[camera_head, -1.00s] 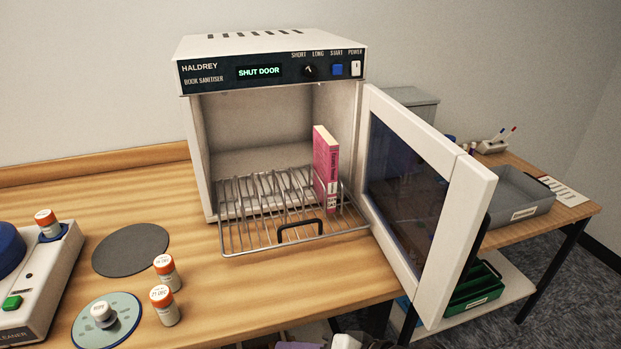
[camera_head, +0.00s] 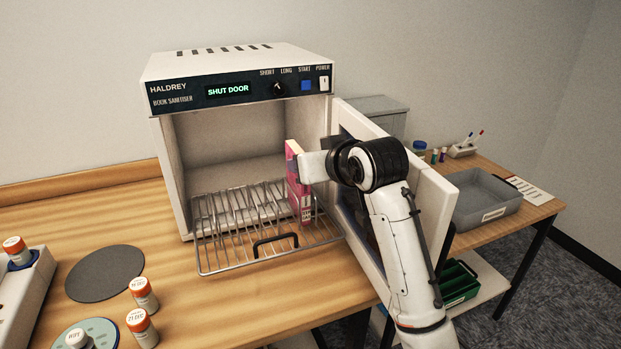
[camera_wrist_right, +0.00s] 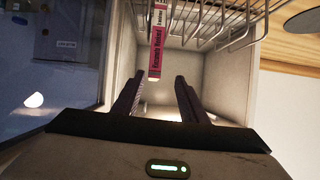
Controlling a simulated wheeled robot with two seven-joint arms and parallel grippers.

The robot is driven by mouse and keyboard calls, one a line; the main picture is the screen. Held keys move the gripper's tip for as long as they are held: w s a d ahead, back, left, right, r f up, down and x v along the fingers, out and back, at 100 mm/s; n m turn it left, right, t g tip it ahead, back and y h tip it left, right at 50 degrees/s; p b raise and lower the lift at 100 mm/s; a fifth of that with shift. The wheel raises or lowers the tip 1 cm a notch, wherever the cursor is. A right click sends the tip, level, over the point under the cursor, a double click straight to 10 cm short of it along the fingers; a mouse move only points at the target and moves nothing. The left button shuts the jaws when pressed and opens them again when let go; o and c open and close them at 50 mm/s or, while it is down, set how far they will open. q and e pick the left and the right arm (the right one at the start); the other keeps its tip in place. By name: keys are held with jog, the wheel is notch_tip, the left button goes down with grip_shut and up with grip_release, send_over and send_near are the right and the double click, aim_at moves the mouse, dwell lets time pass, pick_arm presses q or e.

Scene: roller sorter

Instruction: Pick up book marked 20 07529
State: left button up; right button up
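A pink book (camera_head: 304,211) stands upright in the wire rack (camera_head: 228,238) of the open sanitiser (camera_head: 172,165), at its right end. Its spine faces out and carries a pale label whose number is too small to read. My right gripper (camera_head: 301,165) is at the book's upper part and hides some of it in the head view. In the right wrist view the fingers (camera_wrist_right: 158,92) are apart, with the book's spine (camera_wrist_right: 158,45) lined up in the gap between them. I cannot tell whether they touch it. My left gripper is not in view.
The sanitiser's open door (camera_head: 440,195) stands right beside my right arm. A grey tray (camera_head: 487,190) sits on the right-hand table. The display reads SHUT DOOR.

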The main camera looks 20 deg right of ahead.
jog(key=x, duration=1)
jog(key=shift+w+d+r+p, duration=0.25)
jog(key=shift+d+r+p, duration=0.15)
jog(key=shift+d, duration=0.15)
grip_shut()
